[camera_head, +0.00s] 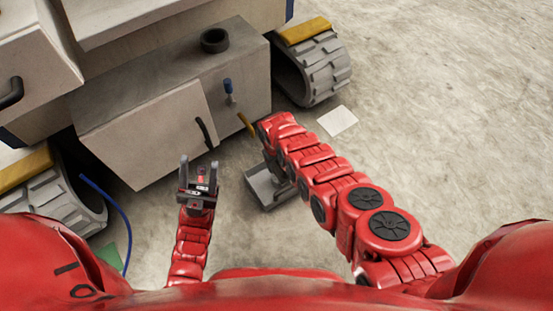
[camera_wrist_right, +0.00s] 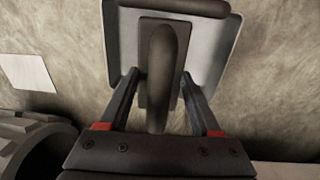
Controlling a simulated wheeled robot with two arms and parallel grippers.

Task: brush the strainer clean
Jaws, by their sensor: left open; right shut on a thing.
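A grey, shallow, square-edged piece (camera_head: 262,190) with a dark curved handle (camera_wrist_right: 165,62) may be the strainer; I cannot see any mesh. My right gripper (camera_wrist_right: 160,80) is shut on the piece at its handle, low in front of the grey machine. In the head view my right arm hides most of this gripper and part of the piece. My left gripper (camera_head: 198,165) is open and empty, fingers pointing up the picture, to the left of the piece and apart from it. No brush can be made out for certain.
The grey machine (camera_head: 145,135) has tracks (camera_head: 318,70), a black ring (camera_head: 215,40) on top, a blue-tipped part (camera_head: 228,88) and a yellow part (camera_head: 246,124). A pale square (camera_head: 338,121) lies on the floor. A blue hose (camera_head: 122,210) is at left. Floor at right is clear.

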